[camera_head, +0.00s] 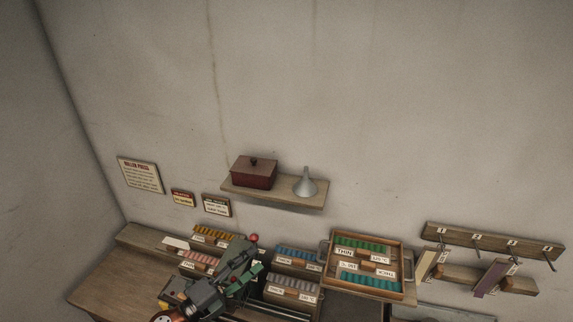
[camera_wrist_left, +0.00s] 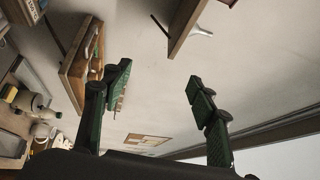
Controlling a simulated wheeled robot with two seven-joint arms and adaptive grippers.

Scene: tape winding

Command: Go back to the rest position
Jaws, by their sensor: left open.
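My left gripper (camera_head: 247,272) is over the wooden workbench (camera_head: 115,277) in the head view, among trays of coloured rolls, with its arm coming in from the bottom. In the left wrist view its two green-padded fingers (camera_wrist_left: 160,92) are spread apart with nothing between them. Behind them is the bare wall. My right gripper is not in either view.
A wooden tray (camera_head: 411,260) of green rolls leans at the back right. Bins of pink rolls (camera_head: 198,260) and blue rolls (camera_head: 297,255) stand near the gripper. A wall shelf (camera_head: 278,195) holds a red box (camera_head: 254,174) and a funnel (camera_head: 306,185). A peg rail (camera_head: 493,243) is at right.

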